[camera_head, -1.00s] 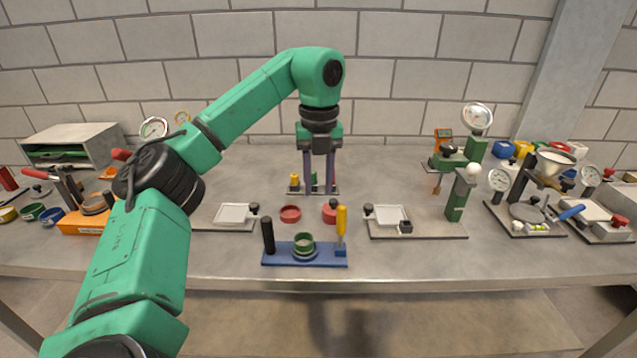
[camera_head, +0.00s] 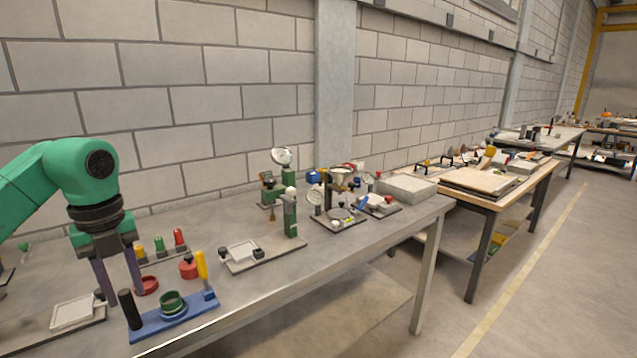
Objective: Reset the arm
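My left gripper (camera_head: 121,292) hangs down from the green arm at the left of the view. Its two fingers are apart, with nothing visible between them. It appears above the bench, just behind the blue fixture (camera_head: 150,327); the exact height is hard to tell. The fixture carries a black post, a green ring (camera_head: 172,304) and a yellow-handled tool (camera_head: 203,268). A red ring (camera_head: 147,287) shows beside the right finger. My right gripper is not in view.
A rack with yellow, green and red pegs (camera_head: 160,245) stands behind the gripper. A white-plated fixture (camera_head: 243,250), a green gauge stand (camera_head: 290,215) and a funnel stand (camera_head: 341,180) are farther right. More benches (camera_head: 490,203) and clear floor (camera_head: 560,270) lie beyond.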

